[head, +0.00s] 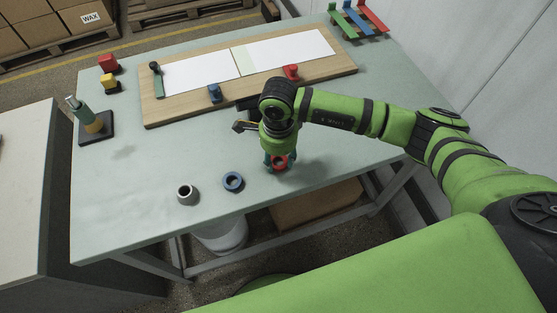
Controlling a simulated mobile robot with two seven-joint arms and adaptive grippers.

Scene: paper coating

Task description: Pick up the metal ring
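A grey metal ring (187,195) stands on the table near its front left edge, its dark hole facing up. A blue ring (233,182) lies to its right. A red ring (280,163) is farther right, directly under my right gripper (280,160). My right gripper points down, with its fingertips beside the red ring. I cannot tell whether they grip it or stand open around it. The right gripper is clear of the metal ring, off to its right. My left gripper is not in view.
The pale green table (130,200) has free room at the front left. A wooden board (160,112) with white sheets and small clamps lies behind. A green bottle-like tool (84,112) stands at the left; a rack of coloured strips (357,20) is at the back right.

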